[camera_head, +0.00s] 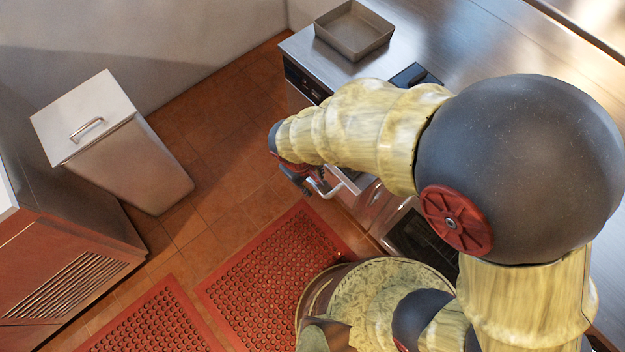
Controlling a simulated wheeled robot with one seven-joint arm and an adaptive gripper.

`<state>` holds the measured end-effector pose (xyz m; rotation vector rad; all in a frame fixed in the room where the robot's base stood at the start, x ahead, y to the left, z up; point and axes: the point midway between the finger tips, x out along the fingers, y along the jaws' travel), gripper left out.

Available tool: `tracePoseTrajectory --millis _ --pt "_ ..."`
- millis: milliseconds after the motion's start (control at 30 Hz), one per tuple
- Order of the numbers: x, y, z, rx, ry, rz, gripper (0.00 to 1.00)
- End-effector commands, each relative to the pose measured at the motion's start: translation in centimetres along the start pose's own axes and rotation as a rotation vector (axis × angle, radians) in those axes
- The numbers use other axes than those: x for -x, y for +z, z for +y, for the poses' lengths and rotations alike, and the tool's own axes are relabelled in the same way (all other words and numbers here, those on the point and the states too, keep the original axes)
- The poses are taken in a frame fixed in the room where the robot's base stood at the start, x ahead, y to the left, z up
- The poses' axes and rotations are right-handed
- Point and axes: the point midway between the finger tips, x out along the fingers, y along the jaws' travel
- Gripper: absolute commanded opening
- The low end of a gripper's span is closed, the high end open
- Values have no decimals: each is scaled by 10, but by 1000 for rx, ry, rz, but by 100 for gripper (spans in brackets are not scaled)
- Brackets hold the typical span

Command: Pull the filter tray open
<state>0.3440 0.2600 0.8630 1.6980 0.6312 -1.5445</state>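A silver handle (325,190) shows on the front of the steel counter unit, just below my arm. It may belong to the filter tray, but the tray's front is mostly hidden behind my arm and I cannot tell how far it is open. My gripper (299,182) points down at the left end of my arm, close beside the handle. Its dark fingers are small and partly hidden by the wrist. I cannot tell whether they touch the handle or how wide they are.
A square metal pan (353,30) sits on the steel counter (440,40). A control panel (303,82) is on the unit's front. A lidded bin (130,160) stands at left. Red perforated mats (262,265) lie on the tiled floor (225,150), which is clear left of my gripper.

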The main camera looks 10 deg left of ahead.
Motion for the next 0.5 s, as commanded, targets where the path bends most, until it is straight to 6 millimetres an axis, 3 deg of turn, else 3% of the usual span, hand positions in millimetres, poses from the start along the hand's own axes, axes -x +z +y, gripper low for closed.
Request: tracePoseTrajectory --millis 300,500 --pt "66 -2 0 -1 0 6 32" --pt "93 -1 0 0 0 4 32"
